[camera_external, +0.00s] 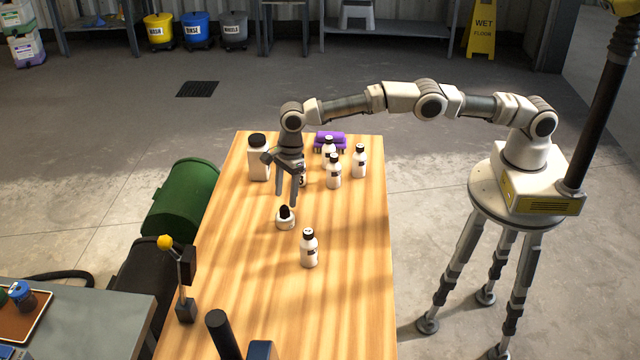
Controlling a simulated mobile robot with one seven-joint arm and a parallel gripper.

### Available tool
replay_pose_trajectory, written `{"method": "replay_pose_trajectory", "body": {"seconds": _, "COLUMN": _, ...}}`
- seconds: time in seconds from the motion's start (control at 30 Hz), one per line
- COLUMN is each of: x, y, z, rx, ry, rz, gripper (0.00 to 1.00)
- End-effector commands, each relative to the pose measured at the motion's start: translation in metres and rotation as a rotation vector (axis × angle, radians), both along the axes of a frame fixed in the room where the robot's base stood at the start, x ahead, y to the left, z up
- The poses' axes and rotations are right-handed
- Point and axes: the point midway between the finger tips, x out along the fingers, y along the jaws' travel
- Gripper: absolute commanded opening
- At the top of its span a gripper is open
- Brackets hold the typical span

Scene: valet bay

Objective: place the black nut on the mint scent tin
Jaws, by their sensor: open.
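A small black piece (285,211), which looks like the black nut, sits on top of a low round whitish tin (286,224) on the wooden table. The tin looks like the mint scent tin, but its label is too small to read. My gripper (286,198) points down just above the black piece, with its two fingers apart. I cannot tell whether the fingertips touch it.
A white bottle (309,250) stands in front of the tin on the table (350,290). Several more bottles, a larger black-capped one (258,162) and a purple item (329,141) stand behind. A yellow-knobbed stand (185,285) is at the left edge. The table's right side is clear.

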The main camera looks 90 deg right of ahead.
Motion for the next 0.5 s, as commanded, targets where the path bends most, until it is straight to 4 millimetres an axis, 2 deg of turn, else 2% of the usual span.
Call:
{"method": "replay_pose_trajectory", "body": {"seconds": 0.03, "x": -0.001, "y": -0.001, "z": 0.016, "rx": 0.0, "ry": -0.003, "rz": 0.0, "gripper": 0.65}}
{"method": "replay_pose_trajectory", "body": {"seconds": 0.2, "x": -0.005, "y": -0.005, "z": 0.05, "rx": 0.0, "ry": -0.001, "rz": 0.0, "gripper": 0.65}}
{"method": "replay_pose_trajectory", "body": {"seconds": 0.3, "x": -0.006, "y": -0.007, "z": 0.065, "rx": 0.0, "ry": -0.003, "rz": 0.0, "gripper": 0.65}}
{"method": "replay_pose_trajectory", "body": {"seconds": 0.5, "x": -0.008, "y": -0.009, "z": 0.077, "rx": -0.001, "ry": -0.001, "rz": -0.001, "gripper": 0.65}}
